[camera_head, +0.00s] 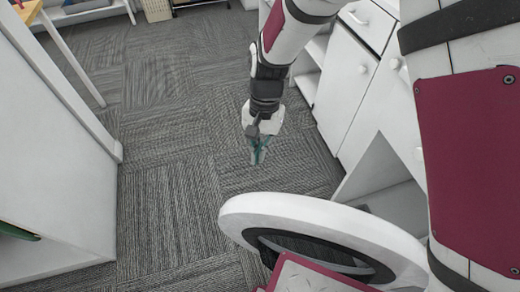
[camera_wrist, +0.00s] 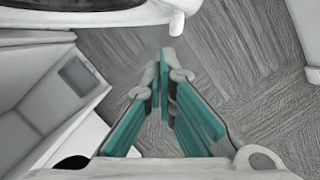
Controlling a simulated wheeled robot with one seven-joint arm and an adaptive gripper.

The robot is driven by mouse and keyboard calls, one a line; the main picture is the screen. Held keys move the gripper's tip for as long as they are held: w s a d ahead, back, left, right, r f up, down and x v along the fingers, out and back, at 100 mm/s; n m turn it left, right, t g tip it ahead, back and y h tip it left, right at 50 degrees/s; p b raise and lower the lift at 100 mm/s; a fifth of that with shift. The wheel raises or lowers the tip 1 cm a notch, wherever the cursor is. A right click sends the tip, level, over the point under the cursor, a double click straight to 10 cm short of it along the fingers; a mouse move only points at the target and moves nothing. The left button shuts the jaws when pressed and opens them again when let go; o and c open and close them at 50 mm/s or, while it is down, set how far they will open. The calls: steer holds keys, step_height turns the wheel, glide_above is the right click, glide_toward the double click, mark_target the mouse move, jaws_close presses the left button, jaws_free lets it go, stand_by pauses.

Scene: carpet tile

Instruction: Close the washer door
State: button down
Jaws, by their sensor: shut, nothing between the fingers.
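The washer door (camera_head: 300,208) is a round white ring with a dark glass centre. It stands open in the head view, swung out over the floor at the lower right. My body hides its hinge side and most of the washer. Its curved white edge also shows at the top of the wrist view (camera_wrist: 110,18). My gripper (camera_head: 258,155) has teal fingers and points down over the carpet, beyond the door's far edge in the head view and apart from it. In the wrist view the fingertips (camera_wrist: 165,62) meet, with nothing between them.
White cabinets (camera_head: 345,85) with round knobs and an open compartment (camera_head: 385,185) line the right side. A white cabinet or panel (camera_head: 50,150) stands at the left. The carpet (camera_head: 170,170) between them is clear.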

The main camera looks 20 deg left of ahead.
steer(key=s+f, duration=0.5)
steer(key=f, duration=0.2)
steer(key=shift+s+d+b, duration=0.3)
steer(key=shift+s+b, duration=0.05)
steer(key=shift+b, duration=0.05)
